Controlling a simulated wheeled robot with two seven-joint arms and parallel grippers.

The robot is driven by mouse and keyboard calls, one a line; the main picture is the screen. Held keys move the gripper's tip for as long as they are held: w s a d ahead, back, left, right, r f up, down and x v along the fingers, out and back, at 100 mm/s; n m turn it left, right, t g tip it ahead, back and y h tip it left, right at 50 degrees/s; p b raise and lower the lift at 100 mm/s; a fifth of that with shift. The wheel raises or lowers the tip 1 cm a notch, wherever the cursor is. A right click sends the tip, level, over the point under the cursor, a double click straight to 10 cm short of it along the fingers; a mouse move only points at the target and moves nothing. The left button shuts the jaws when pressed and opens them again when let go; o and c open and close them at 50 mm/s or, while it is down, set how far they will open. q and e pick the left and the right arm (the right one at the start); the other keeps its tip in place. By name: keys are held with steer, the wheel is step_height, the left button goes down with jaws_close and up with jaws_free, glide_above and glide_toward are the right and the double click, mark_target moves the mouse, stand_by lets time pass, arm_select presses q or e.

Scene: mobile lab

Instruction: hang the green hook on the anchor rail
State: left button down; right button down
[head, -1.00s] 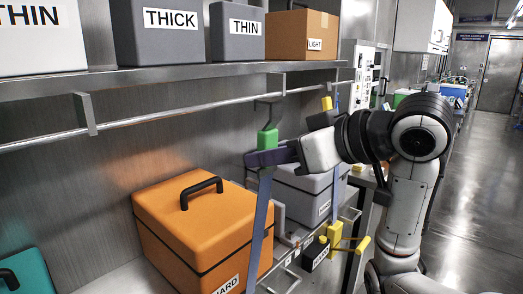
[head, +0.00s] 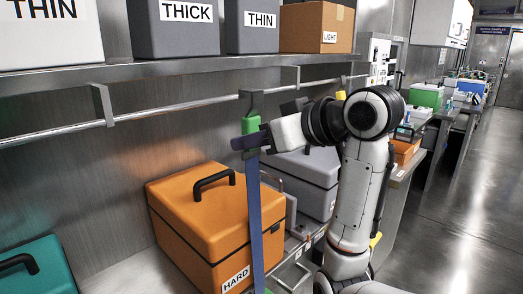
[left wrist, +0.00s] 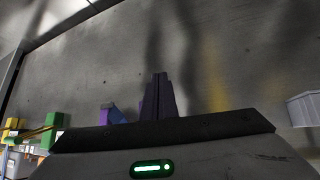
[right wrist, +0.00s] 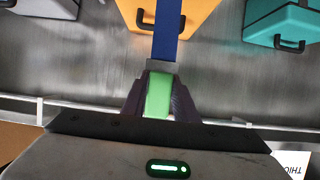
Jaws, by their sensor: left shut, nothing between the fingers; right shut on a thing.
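The green hook (head: 250,124) has a green body, a dark grey hook top (head: 251,100) and a long blue strap (head: 255,215) hanging down. My right gripper (head: 249,140) is shut on its green body, which also shows between the fingers in the right wrist view (right wrist: 158,95). The anchor rail (head: 185,111) is the metal bar under the shelf. The hook top overlaps the rail in the head view; I cannot tell whether they touch. My left gripper (left wrist: 158,97) is shut and empty in the left wrist view, outside the head view.
An orange case (head: 200,211) stands below the hook, with a grey case (head: 307,172) to its right and a teal case (head: 38,268) at left. Rail brackets (head: 102,103) hang from the shelf (head: 170,66), which carries labelled boxes. The aisle floor at right is clear.

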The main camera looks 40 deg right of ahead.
steer(key=shift+w+a+b, duration=0.15)
steer(key=shift+w+b, duration=0.35)
steer(key=shift+w, duration=0.2)
arm_select(q)
steer(key=shift+w+d+f+b, duration=0.5)
steer(key=shift+f+b, duration=0.25)
steer(key=shift+b, duration=0.2)
arm_select(e)
steer(key=w+f, duration=0.1)
steer(key=w, duration=0.5)
steer(key=shift+w+a, duration=0.2)
steer(key=shift+w, duration=0.2)
steer(key=c, duration=1.3)
jaws_free()
steer(key=shift+c, duration=0.2)
steer(key=shift+f, duration=0.1)
arm_select(q)
steer(key=shift+s, duration=0.1)
arm_select(e)
steer(key=shift+s, duration=0.1)
